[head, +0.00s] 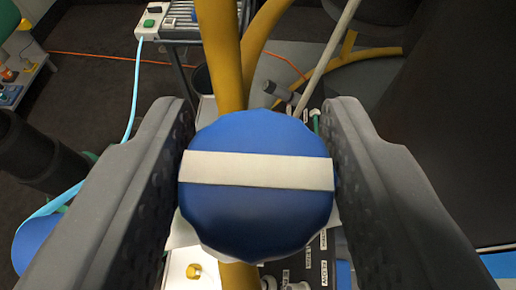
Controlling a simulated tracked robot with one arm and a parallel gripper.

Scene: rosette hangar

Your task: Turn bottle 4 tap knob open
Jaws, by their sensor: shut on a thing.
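A round blue tap knob (255,222) with a white stripe across its face fills the middle of the head view. The stripe lies nearly level, running from left to right. My gripper (257,170) is shut on the knob, with one dark grey jaw on its left side and one on its right. The bottle and the tap body behind the knob are hidden. I cannot read which bottle the knob belongs to.
A yellow pipe (221,55) rises behind the knob. A labelled panel (318,262) shows below right. A trolley with a control box (152,22) stands at the back. A large dark cylinder (455,110) blocks the right side. Dark floor (95,75) shows at left.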

